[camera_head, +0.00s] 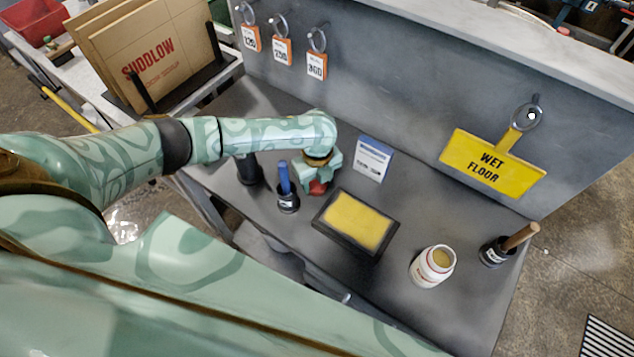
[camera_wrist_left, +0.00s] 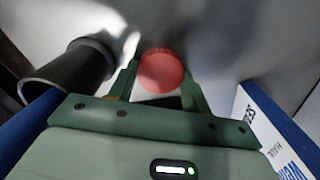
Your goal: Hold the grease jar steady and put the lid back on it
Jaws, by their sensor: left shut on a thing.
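The grease jar (camera_head: 432,266) is white with red print and stands upright on the grey bench at the right. Its top is open and shows yellowish grease. My left gripper (camera_head: 318,184) points down near the middle of the bench, left of the jar and well apart from it. It is shut on a red round lid (camera_head: 317,188), mostly hidden by the gripper in the head view. In the left wrist view the red lid (camera_wrist_left: 160,71) shows as a disc between the fingers. My right gripper is not in view.
A black tray with a yellow pad (camera_head: 358,222) lies between my left gripper and the jar. A blue-handled tool in a black holder (camera_head: 287,200), a small blue-and-white card (camera_head: 372,160) and a wooden-handled tool in a holder (camera_head: 494,252) stand nearby. A yellow sign (camera_head: 492,163) hangs behind.

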